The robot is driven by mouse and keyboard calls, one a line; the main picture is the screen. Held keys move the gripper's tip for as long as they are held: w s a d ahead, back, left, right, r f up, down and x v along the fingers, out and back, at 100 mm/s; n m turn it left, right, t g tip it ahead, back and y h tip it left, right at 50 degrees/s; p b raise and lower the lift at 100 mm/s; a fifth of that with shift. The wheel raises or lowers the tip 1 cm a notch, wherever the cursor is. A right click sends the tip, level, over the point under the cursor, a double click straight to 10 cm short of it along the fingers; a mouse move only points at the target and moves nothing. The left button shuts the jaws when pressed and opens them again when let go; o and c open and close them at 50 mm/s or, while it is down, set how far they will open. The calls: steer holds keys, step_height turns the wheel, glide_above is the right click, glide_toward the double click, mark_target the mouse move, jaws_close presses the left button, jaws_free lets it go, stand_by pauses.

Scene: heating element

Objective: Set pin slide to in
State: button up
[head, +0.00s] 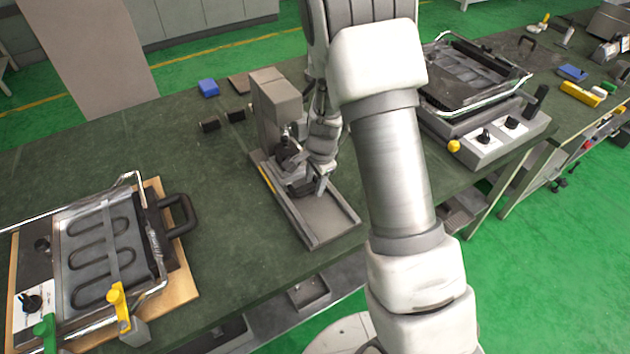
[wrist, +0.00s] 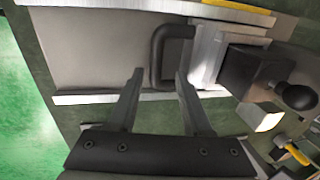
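The pin slide device stands mid-bench in the head view, with a long grey channel base (head: 318,222) and a tall grey block (head: 276,100) at its far end. In the wrist view the channel floor (wrist: 95,50) runs across the top. A pale carriage (wrist: 207,55) sits in it, with a dark U-shaped handle (wrist: 157,60) on its left side. My gripper (wrist: 159,75) is open, its two fingers apart. One end of the handle appears between the fingertips; I cannot tell whether they touch it. In the head view my gripper (head: 318,180) is over the channel, partly hiding the carriage.
A black block (wrist: 253,70) with a round black knob (wrist: 296,97) is right of the carriage. A heating plate unit (head: 95,250) lies at left and another (head: 480,85) at right. A blue block (head: 208,88) lies behind. The bench between the left unit and the slide is clear.

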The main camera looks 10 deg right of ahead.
steer(key=p+v, duration=0.3)
steer(key=v, duration=1.4)
steer(key=shift+r, duration=0.25)
steer(key=shift+a, duration=0.1)
steer(key=shift+s, duration=0.1)
steer(key=s+r+n+t, duration=0.1)
steer(key=s+r+n, duration=0.6)
steer(key=s, duration=0.3)
steer(key=s+r+n+t, duration=0.2)
steer(key=s+r+n, duration=0.5)
steer(key=s, duration=0.4)
steer(key=shift+s+r+h, duration=0.35)
steer(key=shift+r+h, duration=0.05)
steer(key=shift+r, duration=0.2)
